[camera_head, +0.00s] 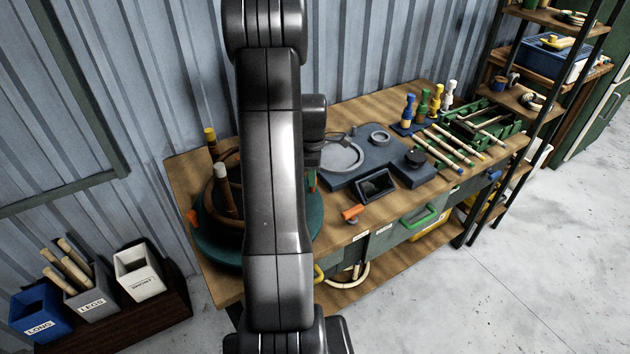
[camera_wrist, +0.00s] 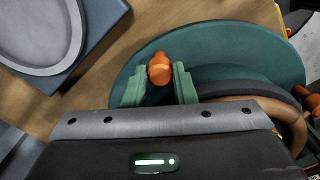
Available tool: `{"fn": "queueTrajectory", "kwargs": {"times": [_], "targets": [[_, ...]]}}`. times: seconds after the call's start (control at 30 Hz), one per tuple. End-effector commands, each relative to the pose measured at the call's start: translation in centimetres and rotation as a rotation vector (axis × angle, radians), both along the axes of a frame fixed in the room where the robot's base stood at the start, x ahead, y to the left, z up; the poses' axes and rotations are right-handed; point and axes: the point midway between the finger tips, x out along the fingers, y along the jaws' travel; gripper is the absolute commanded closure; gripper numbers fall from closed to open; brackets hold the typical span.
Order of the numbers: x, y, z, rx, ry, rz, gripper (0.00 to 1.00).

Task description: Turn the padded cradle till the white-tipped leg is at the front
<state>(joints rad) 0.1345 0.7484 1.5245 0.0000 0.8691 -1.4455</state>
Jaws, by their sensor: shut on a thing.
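The padded cradle (camera_head: 207,246) is a dark green round turntable on the left end of the bench, partly hidden behind my arm. The white-tipped leg (camera_head: 223,190) stands on its near left side. A yellow-tipped leg (camera_head: 211,142) stands farther back. Orange knobs stick out at its rim, one at the left (camera_head: 192,217). In the wrist view, the green fingers of my gripper (camera_wrist: 159,84) are shut on another orange knob (camera_wrist: 159,65) over the green disc (camera_wrist: 245,45). A dark pad and a brown rattan hoop (camera_wrist: 288,122) show beside them. My arm hides the gripper's hold in the head view.
A grey-blue fixture (camera_head: 340,178) with a round ring lies to the right of the cradle. An orange-handled tool (camera_head: 352,213) is near the front edge. Labelled bins (camera_head: 88,297) stand at lower left.

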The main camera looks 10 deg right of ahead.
Motion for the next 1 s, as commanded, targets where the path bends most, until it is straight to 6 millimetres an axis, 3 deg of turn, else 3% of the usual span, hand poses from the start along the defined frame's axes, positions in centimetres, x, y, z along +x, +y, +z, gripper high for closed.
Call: {"fn": "queueTrajectory", "kwargs": {"times": [1.0], "targets": [[7.8, 3.9, 0.0, 0.0, -0.003, 0.511, 1.0]]}}
